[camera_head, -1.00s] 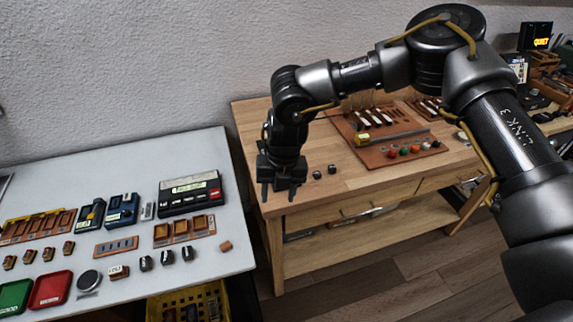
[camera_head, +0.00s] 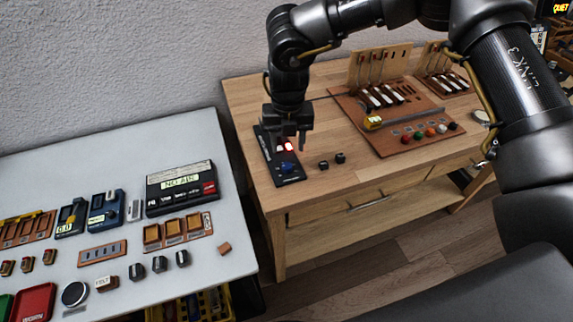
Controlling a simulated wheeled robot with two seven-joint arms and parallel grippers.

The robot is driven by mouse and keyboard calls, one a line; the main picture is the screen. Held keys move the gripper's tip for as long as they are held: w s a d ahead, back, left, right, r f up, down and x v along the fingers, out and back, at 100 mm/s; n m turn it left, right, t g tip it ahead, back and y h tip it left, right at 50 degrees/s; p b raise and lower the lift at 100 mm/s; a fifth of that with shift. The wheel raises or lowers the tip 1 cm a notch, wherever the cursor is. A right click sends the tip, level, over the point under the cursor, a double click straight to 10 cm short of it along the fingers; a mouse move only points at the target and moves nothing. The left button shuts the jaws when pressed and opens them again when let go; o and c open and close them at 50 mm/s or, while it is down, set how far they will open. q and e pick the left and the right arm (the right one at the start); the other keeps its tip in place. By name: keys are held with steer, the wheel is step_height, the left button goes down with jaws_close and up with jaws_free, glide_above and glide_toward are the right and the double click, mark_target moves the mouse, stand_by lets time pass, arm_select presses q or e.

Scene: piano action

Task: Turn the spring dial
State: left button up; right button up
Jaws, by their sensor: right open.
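A narrow black panel (camera_head: 270,166) lies on the wooden bench near its left edge. The fingers are on the far side of the blue knob and partly hide the panel. I cannot tell whether they touch it. My left gripper is not in view.
Two small black blocks (camera_head: 332,160) sit right of the panel. A brown board (camera_head: 385,147) with levers and colored knobs lies farther right. The grey table (camera_head: 215,170) at left holds a display unit (camera_head: 181,187), trays and small parts. A gap separates the tables.

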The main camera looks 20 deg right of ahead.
mark_target(287, 165)
step_height(287, 165, down, 7)
steer(key=b, duration=0.4)
steer(key=shift+w+a+r, duration=0.1)
steer(key=shift+w, duration=0.05)
steer(key=shift+f, duration=0.5)
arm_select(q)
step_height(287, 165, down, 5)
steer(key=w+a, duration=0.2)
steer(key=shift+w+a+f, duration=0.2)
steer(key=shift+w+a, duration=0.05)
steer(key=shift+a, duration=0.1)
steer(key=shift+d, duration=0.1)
arm_select(e)
steer(key=shift+c, duration=0.2)
